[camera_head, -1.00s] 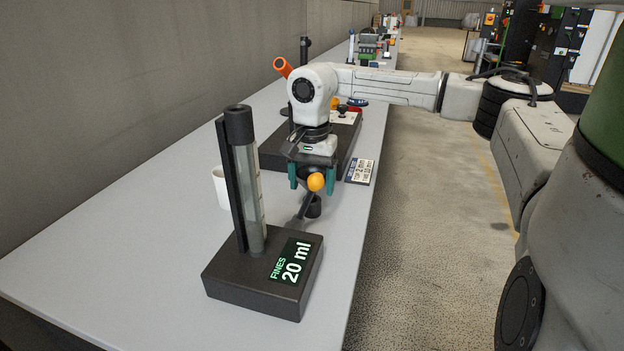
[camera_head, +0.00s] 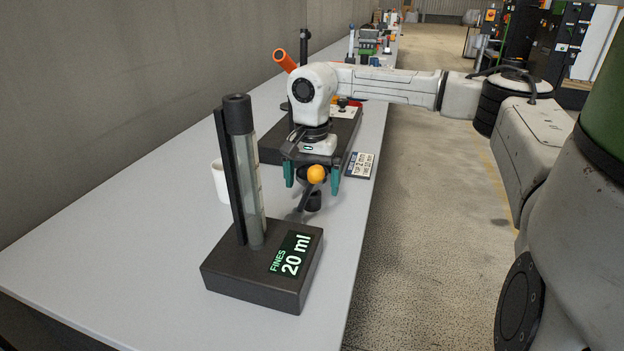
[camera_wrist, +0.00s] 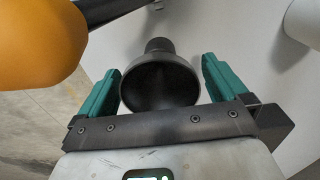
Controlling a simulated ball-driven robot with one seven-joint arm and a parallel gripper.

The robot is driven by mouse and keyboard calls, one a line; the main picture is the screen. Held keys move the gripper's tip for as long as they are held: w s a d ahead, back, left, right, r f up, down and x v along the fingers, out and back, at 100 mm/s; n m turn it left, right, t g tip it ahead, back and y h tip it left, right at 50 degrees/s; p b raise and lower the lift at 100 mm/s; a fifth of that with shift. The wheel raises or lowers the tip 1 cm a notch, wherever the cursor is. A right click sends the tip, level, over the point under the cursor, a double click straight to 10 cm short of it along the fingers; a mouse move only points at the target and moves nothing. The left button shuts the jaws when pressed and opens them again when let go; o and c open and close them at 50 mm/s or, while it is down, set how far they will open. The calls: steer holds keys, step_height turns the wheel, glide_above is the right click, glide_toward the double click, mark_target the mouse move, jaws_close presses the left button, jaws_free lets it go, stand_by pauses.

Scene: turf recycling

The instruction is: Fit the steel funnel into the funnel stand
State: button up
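The dark funnel (camera_wrist: 160,85) is between the fingers in the wrist view, mouth facing the wrist camera and narrow spout beyond. In the head view its dark lower end (camera_head: 313,201) shows below my gripper (camera_head: 313,183). The teal fingers are spread wide, one on each side of the funnel, with narrow gaps at the rim. My gripper (camera_wrist: 161,75) points down over the bench. An orange ball (camera_head: 316,174) on a dark rod stands close in front; it looms large in the wrist view (camera_wrist: 38,45). I cannot clearly make out the funnel stand or what bears the funnel.
A black "FINES 20 ml" base (camera_head: 245,277) with an upright clear tube stands nearer on the bench (camera_head: 110,245). A white cup (camera_head: 220,183) is left of the gripper. A dark box (camera_head: 273,148) and a label card (camera_head: 361,165) lie behind. The bench's front left is clear.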

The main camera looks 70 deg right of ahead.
step_height(320, 180, up, 11)
steer(key=shift+f+p, duration=0.1)
steer(key=shift+p, duration=0.65)
stand_by(0.5)
